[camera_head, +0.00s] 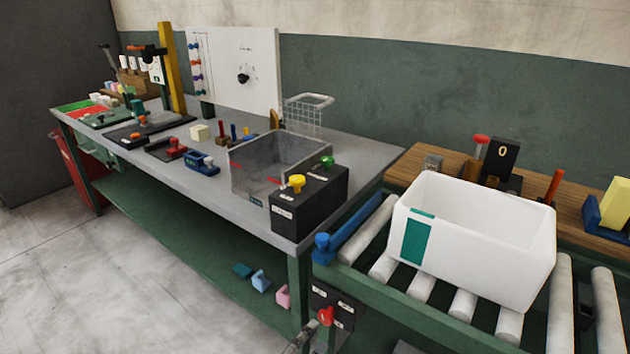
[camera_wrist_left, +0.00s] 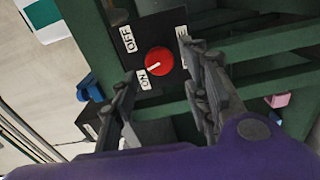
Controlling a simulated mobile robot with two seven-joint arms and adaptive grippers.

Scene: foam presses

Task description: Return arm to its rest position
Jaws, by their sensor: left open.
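My left gripper (camera_head: 303,338) shows at the bottom edge of the head view, in front of the workbench's right end. In the left wrist view my left gripper (camera_wrist_left: 158,68) is open, with its two dark fingers apart and nothing held between them. A red rotary knob (camera_wrist_left: 158,61) on a black panel (camera_wrist_left: 173,22) marked ON and OFF appears between the fingertips, and its white mark points toward ON. The knob also shows in the head view (camera_head: 326,316), close beside the gripper. I cannot tell whether the fingers touch it. My right gripper is in neither view.
A white bin (camera_head: 478,262) stands on the roller conveyor (camera_head: 420,288) at right. The grey workbench (camera_head: 365,158) carries a grey tub (camera_head: 258,180), a black button box (camera_head: 310,205) and several tools. Blue and pink blocks lie on the green lower shelf (camera_head: 185,225). Floor at left is clear.

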